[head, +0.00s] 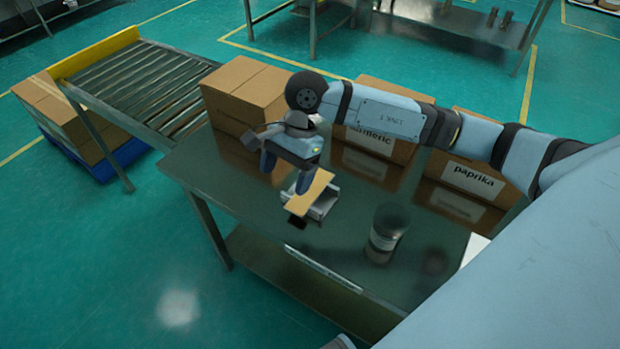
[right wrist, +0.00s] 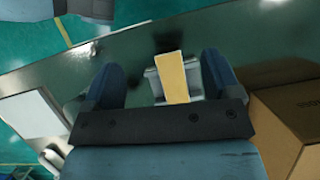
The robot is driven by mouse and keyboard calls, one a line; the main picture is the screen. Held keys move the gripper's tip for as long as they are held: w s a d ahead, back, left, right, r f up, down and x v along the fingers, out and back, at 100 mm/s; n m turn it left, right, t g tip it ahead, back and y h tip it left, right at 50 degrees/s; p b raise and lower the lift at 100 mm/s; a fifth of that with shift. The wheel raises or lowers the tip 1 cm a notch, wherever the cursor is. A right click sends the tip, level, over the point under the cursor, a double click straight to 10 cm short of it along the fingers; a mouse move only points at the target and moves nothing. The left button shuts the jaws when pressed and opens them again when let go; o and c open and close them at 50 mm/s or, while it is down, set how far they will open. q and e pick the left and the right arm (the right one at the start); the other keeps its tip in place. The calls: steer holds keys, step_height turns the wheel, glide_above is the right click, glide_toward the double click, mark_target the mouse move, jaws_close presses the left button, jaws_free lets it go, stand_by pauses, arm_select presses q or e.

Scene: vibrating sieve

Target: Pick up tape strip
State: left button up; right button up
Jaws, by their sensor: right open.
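The tape strip (head: 315,189) is a flat tan-yellow piece standing out from a small grey-and-white device (head: 325,204) on the dark table. In the right wrist view the strip (right wrist: 172,78) lies in front of the device (right wrist: 152,84), between the lines of my two fingers. My right gripper (head: 287,172) is open and empty, above the table, close to the strip. In the right wrist view its blue fingers (right wrist: 160,80) stand wide apart, with the right finger nearer the strip. I cannot tell whether a finger touches it. My left gripper is not in view.
A dark-lidded jar (head: 387,228) stands right of the device on the table (head: 235,190). Cardboard boxes line the back: a plain one (head: 245,95), one partly covered by my right arm, and one labelled paprika (head: 470,178). A roller conveyor (head: 140,85) stands left.

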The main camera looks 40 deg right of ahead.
steer(key=w+d+n+t+h+b, duration=0.1)
steer(key=w+d+h, duration=0.2)
steer(key=d+h, duration=0.35)
steer(key=y, duration=0.2)
glide_above(310, 190)
steer(key=f, duration=0.7)
steer(key=shift+s+d+f+b, duration=0.1)
steer(key=shift+d+b, duration=0.15)
steer(key=shift+b, duration=0.15)
steer(key=f, duration=0.5)
steer(key=shift+a+f, duration=0.2)
steer(key=shift+f, duration=0.1)
steer(key=c, duration=1)
